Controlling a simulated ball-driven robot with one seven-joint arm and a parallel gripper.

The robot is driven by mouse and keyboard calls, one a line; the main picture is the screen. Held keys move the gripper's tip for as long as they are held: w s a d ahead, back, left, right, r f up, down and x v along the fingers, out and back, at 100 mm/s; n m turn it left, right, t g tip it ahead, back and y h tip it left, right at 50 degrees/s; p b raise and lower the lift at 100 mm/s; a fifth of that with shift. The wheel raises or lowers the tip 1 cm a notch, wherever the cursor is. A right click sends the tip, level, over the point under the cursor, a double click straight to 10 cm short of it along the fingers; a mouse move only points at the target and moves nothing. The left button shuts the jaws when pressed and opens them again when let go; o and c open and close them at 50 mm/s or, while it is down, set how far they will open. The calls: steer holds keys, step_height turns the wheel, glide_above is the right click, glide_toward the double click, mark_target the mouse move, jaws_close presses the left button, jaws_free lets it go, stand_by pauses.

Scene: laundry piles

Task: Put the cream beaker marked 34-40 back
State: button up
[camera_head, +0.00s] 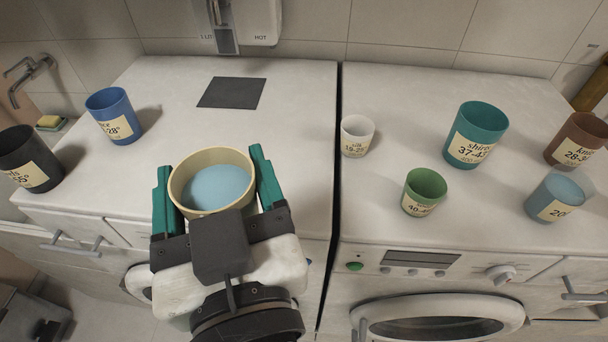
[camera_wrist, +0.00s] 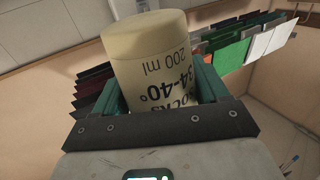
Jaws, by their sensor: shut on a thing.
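The cream beaker (camera_head: 181,190) holds pale blue liquid and is gripped between the two green fingers of my gripper (camera_head: 212,188). In the head view it is over the front part of the left white worktop; I cannot tell whether it touches the top. In the wrist view the cream beaker (camera_wrist: 150,50) shows the print "34-40°" and "200 ml", and my gripper (camera_wrist: 160,95) is shut around its sides. A dark grey square (camera_head: 232,92) lies flat and bare on the left worktop, behind the beaker.
A blue beaker (camera_head: 112,115) and a black beaker (camera_head: 28,158) stand on the left. White (camera_head: 356,135), green (camera_head: 424,191), teal (camera_head: 476,134), pale blue (camera_head: 554,197) and brown (camera_head: 577,139) beakers stand on the right machine. A dispenser (camera_head: 243,22) hangs on the wall. The left top is clear around the square.

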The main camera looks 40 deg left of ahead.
steer(key=shift+w+a+f, duration=0.2)
steer(key=shift+w+f, duration=0.05)
steer(key=shift+w, duration=0.2)
steer(key=shift+w+a+f, duration=0.15)
steer(key=shift+w+f, duration=0.05)
steer(key=shift+w, duration=0.25)
steer(key=w+a+f+b, duration=0.1)
steer(key=w+f+b, duration=0.1)
steer(key=w+f, duration=0.1)
steer(key=w+a+f+b, duration=0.1)
steer(key=w+f+b, duration=0.1)
steer(key=w, duration=0.2)
steer(key=w+a+f+b, duration=0.1)
steer(key=w+f+b, duration=0.1)
steer(key=w+f, duration=0.1)
steer(key=shift+w+a+f, duration=0.3)
steer(key=shift+a, duration=0.1)
steer(key=f+b, duration=0.3)
steer(key=shift+w+f+b, duration=0.15)
steer(key=shift+w+b, duration=0.05)
steer(key=shift+b, duration=0.15)
steer(key=shift+f, duration=0.2)
steer(key=o, duration=1)
steer(key=shift+o, duration=0.2)
